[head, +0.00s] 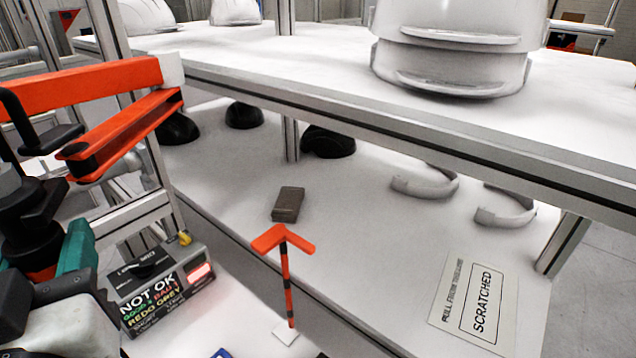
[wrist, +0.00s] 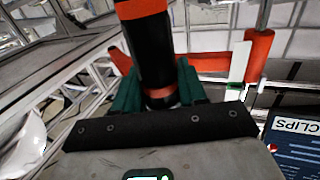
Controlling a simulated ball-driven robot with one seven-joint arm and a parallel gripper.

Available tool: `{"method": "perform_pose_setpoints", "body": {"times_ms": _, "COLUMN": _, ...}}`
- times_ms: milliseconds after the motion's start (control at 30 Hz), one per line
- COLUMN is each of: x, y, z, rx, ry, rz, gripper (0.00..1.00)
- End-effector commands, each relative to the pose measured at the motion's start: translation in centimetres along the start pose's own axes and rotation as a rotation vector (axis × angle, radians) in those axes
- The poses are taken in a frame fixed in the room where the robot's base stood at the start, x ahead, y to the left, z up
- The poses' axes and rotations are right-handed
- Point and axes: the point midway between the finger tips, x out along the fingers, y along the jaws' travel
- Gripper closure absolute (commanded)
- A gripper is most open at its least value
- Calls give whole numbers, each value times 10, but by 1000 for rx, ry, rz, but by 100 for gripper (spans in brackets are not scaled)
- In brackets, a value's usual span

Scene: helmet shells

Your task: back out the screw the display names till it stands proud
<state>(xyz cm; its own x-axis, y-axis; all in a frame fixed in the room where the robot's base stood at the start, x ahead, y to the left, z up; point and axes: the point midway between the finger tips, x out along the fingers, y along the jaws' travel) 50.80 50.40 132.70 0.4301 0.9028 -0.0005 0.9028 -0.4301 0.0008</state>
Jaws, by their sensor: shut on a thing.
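A dark box-shaped display (head: 160,287) stands at lower left in the head view. It reads "NOT OK" and "REDO GREY", with a small line between that is hard to read and a lit red patch at its right. My gripper (head: 68,243) has teal fingers and is at the left edge, left of the display. In the wrist view my gripper (wrist: 156,82) is shut on a black cylindrical tool (wrist: 156,55) with orange bands. The tool (head: 30,205) also shows in the head view, roughly upright. Its working end is hidden, and I can make out no screw.
Orange bars (head: 85,92) stand close above my gripper. An orange-topped striped post (head: 287,285) stands right of the display. A white shelf (head: 340,225) holds a brown block (head: 288,204) and a "SCRATCHED" sign (head: 478,300). White helmet shells (head: 450,45) sit on the upper shelf.

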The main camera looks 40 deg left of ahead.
Motion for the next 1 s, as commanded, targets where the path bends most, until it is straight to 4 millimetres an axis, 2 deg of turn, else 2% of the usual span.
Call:
{"method": "perform_pose_setpoints", "body": {"times_ms": 100, "x": -1, "y": -10, "z": 0, "rx": -1, "ry": 0, "rz": 0, "gripper": 100}}
{"method": "perform_pose_setpoints", "body": {"times_ms": 467, "x": -1, "y": -10, "z": 2, "rx": 0, "ry": 0, "rz": 1, "gripper": 100}}
{"method": "perform_pose_setpoints", "body": {"times_ms": 1000, "x": -1, "y": -11, "z": 53, "rx": 0, "ry": -2, "rz": 1, "gripper": 100}}
